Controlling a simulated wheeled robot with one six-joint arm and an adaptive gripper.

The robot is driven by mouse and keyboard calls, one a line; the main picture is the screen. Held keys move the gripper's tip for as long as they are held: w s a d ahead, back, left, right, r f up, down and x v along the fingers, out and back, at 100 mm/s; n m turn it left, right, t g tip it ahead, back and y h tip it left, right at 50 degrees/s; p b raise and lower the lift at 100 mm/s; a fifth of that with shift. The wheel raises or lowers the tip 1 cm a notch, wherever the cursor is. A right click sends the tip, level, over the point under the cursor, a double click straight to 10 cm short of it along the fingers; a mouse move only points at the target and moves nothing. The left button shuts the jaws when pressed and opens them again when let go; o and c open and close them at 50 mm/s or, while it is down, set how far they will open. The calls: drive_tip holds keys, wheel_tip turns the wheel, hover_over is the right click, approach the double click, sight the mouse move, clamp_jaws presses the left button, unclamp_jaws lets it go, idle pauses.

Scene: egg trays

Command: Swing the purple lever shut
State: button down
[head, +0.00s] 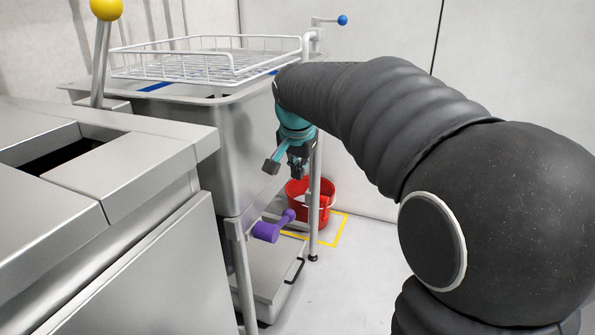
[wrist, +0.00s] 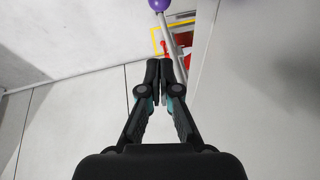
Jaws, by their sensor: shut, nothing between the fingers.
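The purple lever (head: 267,231) is low on the side of the steel sink unit (head: 240,165) in the head view. It has a thick purple hub and a short arm ending in a ball that points up and to the right. The ball (wrist: 158,4) shows at the top edge of the wrist view; the rest of the lever is out of that frame. My gripper (head: 300,172) hangs above the lever, apart from it. In the wrist view my gripper (wrist: 160,66) has its fingers together and holds nothing.
A red bucket (head: 298,211) stands on the floor behind the lever, inside yellow tape (head: 341,230). A white wire rack (head: 190,75) sits on the unit. A steel leg (head: 315,210) stands near my gripper. A blue-knobbed lever (head: 342,20) and a yellow-knobbed lever (head: 106,8) are higher up.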

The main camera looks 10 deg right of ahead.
hover_over(293, 211)
drive_tip(key=d, duration=0.2)
wheel_tip(293, 211, down, 6)
drive_tip(key=shift+w+a+f+b, duration=0.1)
drive_tip(key=shift+a+f+b, duration=0.25)
drive_tip(key=shift+f, duration=0.25)
drive_tip(key=shift+w+a+f+b, duration=0.1)
drive_tip(key=shift+a+f+b, duration=0.25)
drive_tip(key=shift+f, duration=0.2)
drive_tip(key=shift+s+a+f, duration=0.2)
drive_tip(key=shift+a+f, duration=0.1)
drive_tip(key=shift+f, duration=0.4)
drive_tip(key=shift+d, duration=0.15)
